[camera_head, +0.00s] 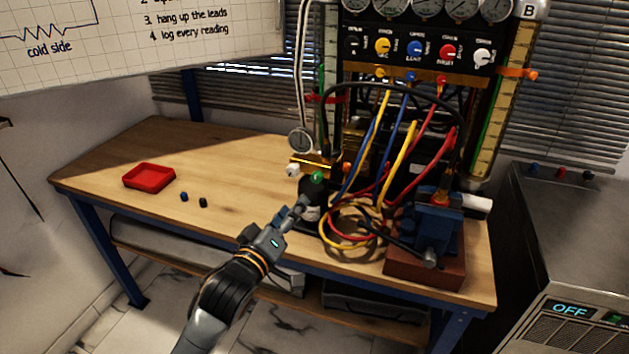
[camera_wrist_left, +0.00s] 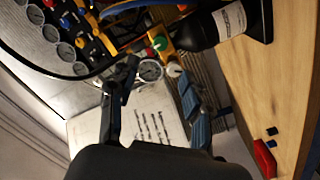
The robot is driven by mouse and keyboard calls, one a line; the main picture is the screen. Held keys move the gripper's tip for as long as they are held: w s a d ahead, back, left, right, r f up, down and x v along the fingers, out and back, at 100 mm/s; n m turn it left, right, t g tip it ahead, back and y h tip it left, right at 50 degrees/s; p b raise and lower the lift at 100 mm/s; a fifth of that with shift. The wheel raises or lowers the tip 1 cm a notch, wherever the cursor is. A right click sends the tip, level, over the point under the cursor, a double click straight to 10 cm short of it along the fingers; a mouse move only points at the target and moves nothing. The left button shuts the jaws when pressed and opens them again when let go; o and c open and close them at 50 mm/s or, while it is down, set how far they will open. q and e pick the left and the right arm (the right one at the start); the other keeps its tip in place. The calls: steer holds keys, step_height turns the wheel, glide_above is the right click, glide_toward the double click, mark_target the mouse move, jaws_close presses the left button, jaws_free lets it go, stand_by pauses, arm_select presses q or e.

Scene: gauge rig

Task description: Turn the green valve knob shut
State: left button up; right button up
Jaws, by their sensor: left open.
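The green valve knob (camera_head: 317,176) shows in the head view at the low front of the gauge rig, just above a dark bottle (camera_head: 311,195). It also shows in the left wrist view (camera_wrist_left: 160,43), beyond my fingertips. My left gripper (camera_head: 303,207) reaches in from the left, just in front of and below the knob in the picture. In the left wrist view its two fingers (camera_wrist_left: 158,75) are spread apart with nothing between them; I see no contact with the knob. My right gripper is not in view.
A small gauge (camera_head: 300,140) and a white knob (camera_head: 292,170) are close to the green knob. Coiled leads (camera_head: 350,228) and a blue vise (camera_head: 436,228) crowd the right. A red tray (camera_head: 149,177) stands left; the table's left part is mostly clear.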

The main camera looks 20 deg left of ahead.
mark_target(315, 179)
arm_select(q)
steer(key=w, duration=0.3)
steer(key=w+d, duration=0.1)
steer(key=w, duration=0.3)
steer(key=w+p, duration=0.1)
steer(key=w, duration=0.3)
steer(key=shift+w+d, duration=0.1)
steer(key=shift+d, duration=0.1)
jaws_close()
